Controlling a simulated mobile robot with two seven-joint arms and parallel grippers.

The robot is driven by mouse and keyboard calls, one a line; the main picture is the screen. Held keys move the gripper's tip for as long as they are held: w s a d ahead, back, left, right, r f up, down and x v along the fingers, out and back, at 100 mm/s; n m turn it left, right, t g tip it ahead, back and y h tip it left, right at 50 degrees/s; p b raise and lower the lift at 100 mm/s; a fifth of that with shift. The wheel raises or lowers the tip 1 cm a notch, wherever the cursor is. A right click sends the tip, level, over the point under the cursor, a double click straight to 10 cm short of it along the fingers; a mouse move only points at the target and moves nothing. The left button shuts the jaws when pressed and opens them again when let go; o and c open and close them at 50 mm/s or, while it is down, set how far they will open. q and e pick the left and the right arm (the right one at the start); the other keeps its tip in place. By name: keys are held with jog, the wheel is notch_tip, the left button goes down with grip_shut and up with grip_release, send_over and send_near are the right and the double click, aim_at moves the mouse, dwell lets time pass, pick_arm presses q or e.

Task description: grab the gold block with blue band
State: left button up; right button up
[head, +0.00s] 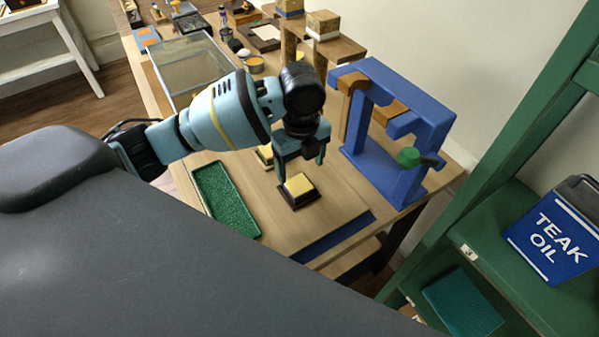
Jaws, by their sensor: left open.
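A gold-brown block with a blue band (290,8) sits on a wooden stand at the top middle of the head view, at the back of the table. My left gripper (301,169) is open and points down, well in front of that block. Between and just below its fingers is a plain yellow block (298,184) on a dark square base; I cannot tell whether the fingers touch it. A second yellow block (265,153) is partly hidden behind the gripper. My right gripper is not in view.
A similar block with a pale band (323,23) stands beside the blue-banded one. A blue frame (432,115) rises right of my gripper. A green tray (226,200) and a glass-topped case (190,65) lie to the left. Green shelving (520,210) borders the right.

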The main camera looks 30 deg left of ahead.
aim_at(298, 185)
pick_arm(q)
jog(key=shift+w+a, duration=0.1)
jog(key=shift+s, duration=0.25)
jog(key=shift+s+f, duration=0.1)
jog(key=shift+f, duration=1.2)
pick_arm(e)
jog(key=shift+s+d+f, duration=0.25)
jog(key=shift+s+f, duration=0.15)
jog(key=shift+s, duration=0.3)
pick_arm(q)
jog(key=f, duration=0.5)
jog(key=shift+w+a, duration=0.3)
jog(key=shift+w, duration=0.05)
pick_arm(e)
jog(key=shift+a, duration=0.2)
